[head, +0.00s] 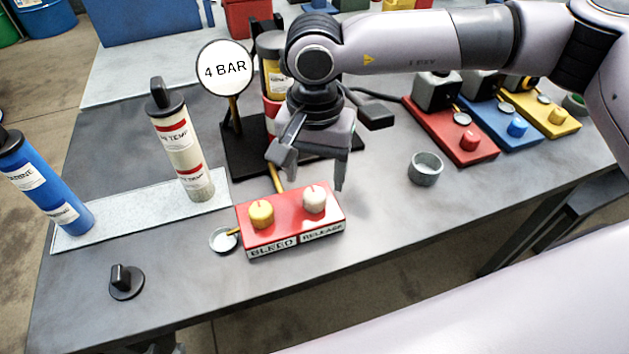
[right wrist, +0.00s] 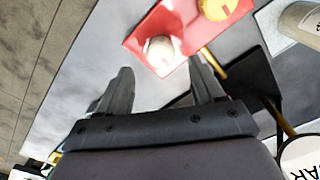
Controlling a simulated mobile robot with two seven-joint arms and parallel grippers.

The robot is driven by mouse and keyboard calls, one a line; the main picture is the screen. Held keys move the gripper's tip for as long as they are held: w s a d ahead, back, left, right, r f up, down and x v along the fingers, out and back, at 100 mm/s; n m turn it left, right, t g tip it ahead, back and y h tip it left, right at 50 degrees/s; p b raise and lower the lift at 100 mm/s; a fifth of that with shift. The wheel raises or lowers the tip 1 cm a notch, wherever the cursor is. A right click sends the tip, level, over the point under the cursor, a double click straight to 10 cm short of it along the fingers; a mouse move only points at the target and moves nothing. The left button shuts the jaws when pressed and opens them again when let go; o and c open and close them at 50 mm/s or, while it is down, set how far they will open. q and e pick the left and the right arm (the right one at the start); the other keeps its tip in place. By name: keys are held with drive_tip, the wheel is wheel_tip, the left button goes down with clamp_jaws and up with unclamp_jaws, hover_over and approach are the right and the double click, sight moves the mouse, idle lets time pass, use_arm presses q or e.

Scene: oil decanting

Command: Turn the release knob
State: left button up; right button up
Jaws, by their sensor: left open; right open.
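The white release knob (head: 314,199) stands on the right half of a red box (head: 284,224), above the RELEASE label. A yellow bleed knob (head: 262,214) stands beside it on the left half. My right gripper (head: 310,172) is open and empty, just behind and above the release knob, fingers pointing down. In the right wrist view, the release knob (right wrist: 160,52) shows beyond the fingertips, roughly centred between the open fingers (right wrist: 162,82), not gripped. The red box (right wrist: 190,30) and the bleed knob (right wrist: 217,8) show there too. My left gripper is not in view.
A 4 BAR sign (head: 224,69) on a black base stands behind the box. A small dish (head: 223,240) lies at its left, a grey cup (head: 425,169) to the right. A black knob (head: 126,282) sits front left. The table between box and cup is clear.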

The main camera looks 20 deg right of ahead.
sight(315, 193)
drive_tip(key=shift+f+p, duration=0.35)
drive_tip(key=shift+f, duration=2.15)
drive_tip(key=c, duration=1.1)
drive_tip(key=shift+o, duration=0.2)
